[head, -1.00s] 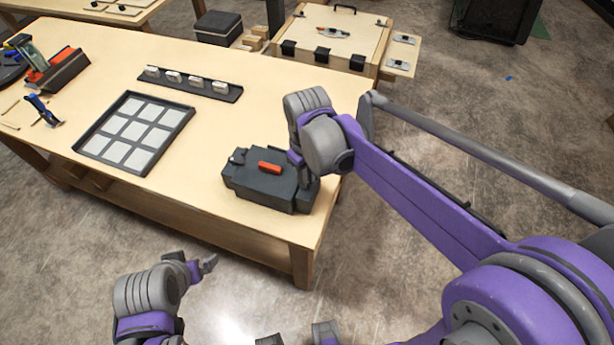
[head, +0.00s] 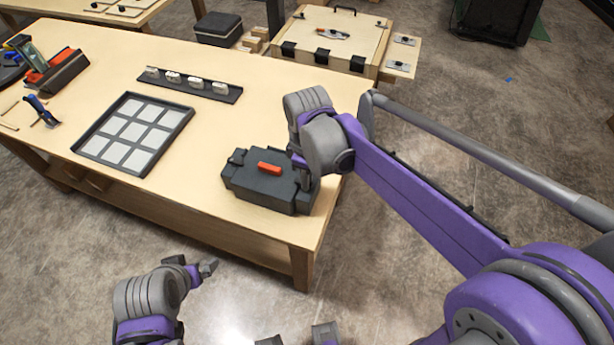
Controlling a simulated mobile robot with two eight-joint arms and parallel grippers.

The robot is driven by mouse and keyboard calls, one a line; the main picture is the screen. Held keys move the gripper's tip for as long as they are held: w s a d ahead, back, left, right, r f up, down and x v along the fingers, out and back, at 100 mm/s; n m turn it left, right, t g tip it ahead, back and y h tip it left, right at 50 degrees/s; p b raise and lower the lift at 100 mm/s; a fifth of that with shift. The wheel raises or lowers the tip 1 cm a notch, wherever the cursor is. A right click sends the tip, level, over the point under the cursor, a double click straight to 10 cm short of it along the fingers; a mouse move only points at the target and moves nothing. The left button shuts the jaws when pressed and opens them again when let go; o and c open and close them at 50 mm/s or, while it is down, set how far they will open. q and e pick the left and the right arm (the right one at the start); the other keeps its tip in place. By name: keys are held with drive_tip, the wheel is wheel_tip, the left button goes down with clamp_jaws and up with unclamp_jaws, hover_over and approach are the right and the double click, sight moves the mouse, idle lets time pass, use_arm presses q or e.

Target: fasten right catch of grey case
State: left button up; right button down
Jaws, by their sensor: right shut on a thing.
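The grey case (head: 262,186) is a dark box with an orange-red handle (head: 270,168) on its lid. It sits on the near right corner of the wooden table, and its lid looks down. My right gripper (head: 304,183) is at the case's right end, shut on the right catch. The wrist and fingers hide most of that catch. A small catch shows at the case's left end (head: 237,157). My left gripper (head: 206,269) is off the table's front edge, away from the case. Its finger gap is too small to judge.
A black tray with pale square tiles (head: 112,163) and a dark rail with several white pieces (head: 215,92) lie left of and behind the case. A wooden chest (head: 330,22) stands beyond the table. The tabletop around the case's left is clear.

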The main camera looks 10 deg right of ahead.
drive_tip(key=c, duration=0.9)
unclamp_jaws()
drive_tip(key=shift+o, duration=0.2)
wheel_tip(320, 180, up, 11)
drive_tip(key=shift+p, duration=0.4)
drive_tip(key=shift+f, duration=0.1)
drive_tip(key=s+d+f+m+t, duration=0.2)
drive_tip(key=s+d+f+m, duration=0.1)
drive_tip(key=s+f+m, duration=0.2)
drive_tip(key=s+d+f+m+t, duration=0.3)
drive_tip(key=s+f+m, duration=0.3)
drive_tip(key=s+f, duration=0.2)
drive_tip(key=shift+s+d+t, duration=0.3)
drive_tip(key=shift+s+d, duration=0.05)
drive_tip(key=shift+d, duration=0.1)
